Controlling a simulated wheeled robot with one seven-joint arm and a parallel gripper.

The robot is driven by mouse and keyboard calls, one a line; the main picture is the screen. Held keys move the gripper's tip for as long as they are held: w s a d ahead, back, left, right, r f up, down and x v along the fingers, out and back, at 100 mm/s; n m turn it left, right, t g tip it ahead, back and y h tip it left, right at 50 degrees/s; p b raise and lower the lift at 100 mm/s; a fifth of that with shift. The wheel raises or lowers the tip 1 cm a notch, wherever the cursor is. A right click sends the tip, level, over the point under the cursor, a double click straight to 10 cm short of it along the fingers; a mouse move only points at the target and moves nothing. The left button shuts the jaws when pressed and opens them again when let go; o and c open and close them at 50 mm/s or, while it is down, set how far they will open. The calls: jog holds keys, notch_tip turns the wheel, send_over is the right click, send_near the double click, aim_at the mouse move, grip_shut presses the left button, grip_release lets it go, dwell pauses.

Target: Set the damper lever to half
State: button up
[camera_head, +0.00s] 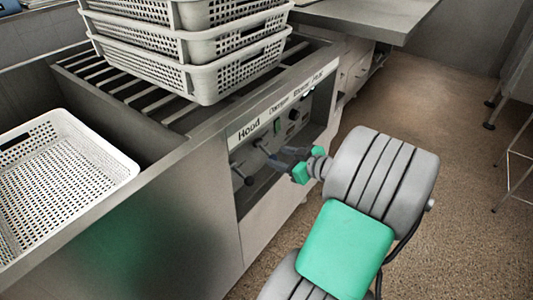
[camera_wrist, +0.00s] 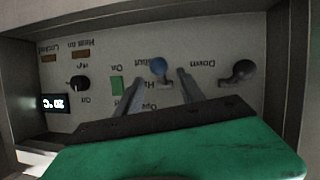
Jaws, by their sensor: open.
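Toward the bottom of that upside-down view, partly covered words look like "Half" and "Open". My gripper (camera_wrist: 161,84) is open, its two grey fingers reaching toward the panel with the knob between their tips. I cannot tell whether either finger touches it. In the head view my gripper (camera_head: 277,156) is at the front of the control panel (camera_head: 292,120), and the lever is hard to make out.
A green switch (camera_wrist: 116,86), a black dial (camera_wrist: 80,83) and a lit display (camera_wrist: 53,103) are on the panel's other side. The recess frame surrounds them. Stacked baskets (camera_head: 185,70) stand above.

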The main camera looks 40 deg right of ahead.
aim_at(272, 155)
jog(key=b+x, duration=0.1)
jog(key=x, duration=0.4)
jog(key=shift+s+a+f, duration=0.1)
jog(key=shift+w, duration=0.25)
grip_shut()
dwell(1.0)
